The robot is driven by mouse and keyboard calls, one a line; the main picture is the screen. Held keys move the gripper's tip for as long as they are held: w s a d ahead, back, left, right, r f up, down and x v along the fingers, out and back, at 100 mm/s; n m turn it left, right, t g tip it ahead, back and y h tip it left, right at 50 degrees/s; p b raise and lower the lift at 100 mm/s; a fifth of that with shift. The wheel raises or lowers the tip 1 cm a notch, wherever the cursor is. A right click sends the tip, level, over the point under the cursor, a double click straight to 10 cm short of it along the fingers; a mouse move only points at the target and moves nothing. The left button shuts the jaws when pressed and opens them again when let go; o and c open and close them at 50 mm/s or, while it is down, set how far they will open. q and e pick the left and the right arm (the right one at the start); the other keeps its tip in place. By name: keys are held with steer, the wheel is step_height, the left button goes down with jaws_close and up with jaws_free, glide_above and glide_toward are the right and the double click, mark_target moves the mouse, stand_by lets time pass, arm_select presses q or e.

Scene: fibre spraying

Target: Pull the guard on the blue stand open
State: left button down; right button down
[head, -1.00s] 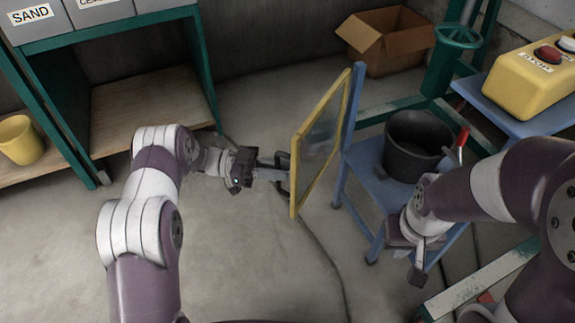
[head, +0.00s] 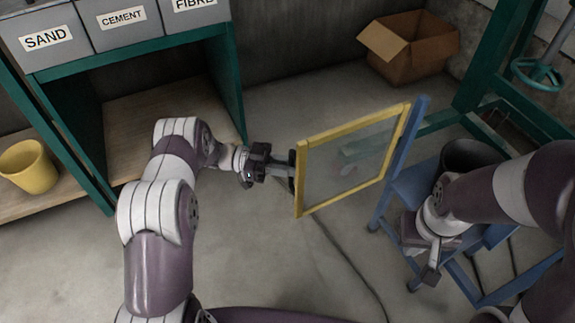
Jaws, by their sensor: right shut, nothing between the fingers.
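The guard (head: 302,190) is a clear panel in a yellow frame, hinged on the upright post of the blue stand (head: 408,155). It stands swung out to the left of the stand, with its free edge toward my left arm. My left gripper (head: 282,172) is at that free edge, its fingers closed around the dark handle (head: 292,172); the fingertips are partly hidden. My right gripper (head: 430,276) is shut and empty, in front of the blue stand and low.
A black bucket (head: 470,156) sits on the stand, partly behind my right arm. A shelf (head: 160,112) with labelled bins and a yellow bucket (head: 28,168) are at left. A cardboard box (head: 415,58) is at the back. The floor under the guard is clear except for a cable.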

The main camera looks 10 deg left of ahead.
arm_select(q)
steer(key=shift+w+d+r, duration=0.1)
steer(key=shift+w, duration=0.15)
steer(key=c, duration=1.2)
jaws_free()
steer(key=shift+c, duration=0.2)
steer(key=shift+d, duration=0.25)
steer(key=shift+a, duration=0.1)
steer(key=shift+a, duration=0.25)
steer(key=a+p, duration=0.1)
steer(key=a, duration=1.1)
steer(key=shift+w+p, duration=0.3)
steer(key=shift+w, duration=0.05)
